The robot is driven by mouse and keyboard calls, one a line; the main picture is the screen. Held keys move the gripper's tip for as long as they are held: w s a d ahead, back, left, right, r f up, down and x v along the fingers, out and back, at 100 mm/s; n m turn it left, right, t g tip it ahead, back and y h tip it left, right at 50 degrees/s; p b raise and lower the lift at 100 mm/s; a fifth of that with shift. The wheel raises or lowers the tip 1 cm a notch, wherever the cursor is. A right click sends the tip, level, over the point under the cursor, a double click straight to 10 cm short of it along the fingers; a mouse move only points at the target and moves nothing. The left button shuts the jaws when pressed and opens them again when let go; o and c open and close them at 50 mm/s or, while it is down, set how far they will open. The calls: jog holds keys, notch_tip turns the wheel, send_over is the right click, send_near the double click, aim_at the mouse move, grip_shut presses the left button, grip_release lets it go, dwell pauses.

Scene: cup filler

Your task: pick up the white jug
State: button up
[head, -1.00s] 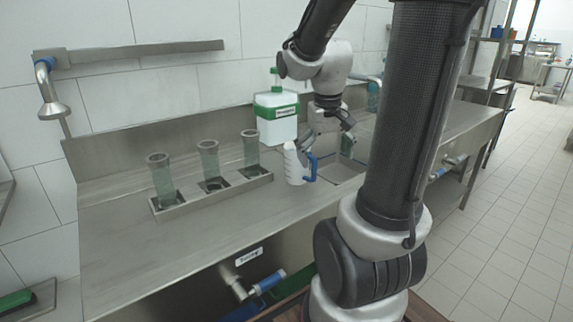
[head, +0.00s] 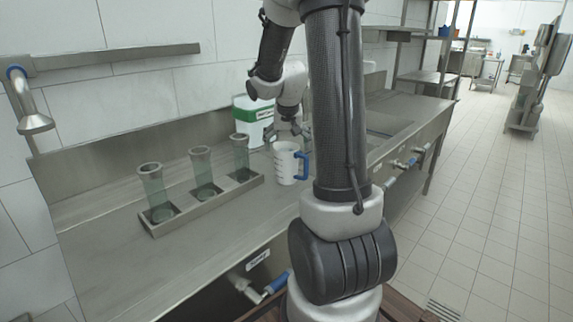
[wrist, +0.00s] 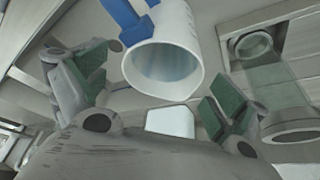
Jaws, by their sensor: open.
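The white jug (head: 285,165) stands upright on the steel counter, its blue handle (head: 303,164) facing right. My gripper (head: 288,131) is open just above and behind the jug's top in the head view, with part of the fingers hard to make out. In the wrist view the jug (wrist: 176,50) shows its open mouth between my spread gripper's fingers (wrist: 163,80). Its blue handle (wrist: 128,18) is at the upper left. The green finger pads are apart on both sides, and I see no pad touching the jug.
A steel rack (head: 222,198) with several green-tinted glass cylinders (head: 157,193) stands left of the jug. A white container with a green label (head: 251,118) stands behind it. A tap (head: 34,118) is on the wall at far left. The counter's front left is clear.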

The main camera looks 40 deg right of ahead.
aim_at(292, 166)
jog(key=x, duration=0.5)
jog(key=shift+a+f, duration=0.2)
jog(key=shift+f, duration=0.05)
jog(key=shift+s, duration=0.1)
jog(key=c, duration=1.1)
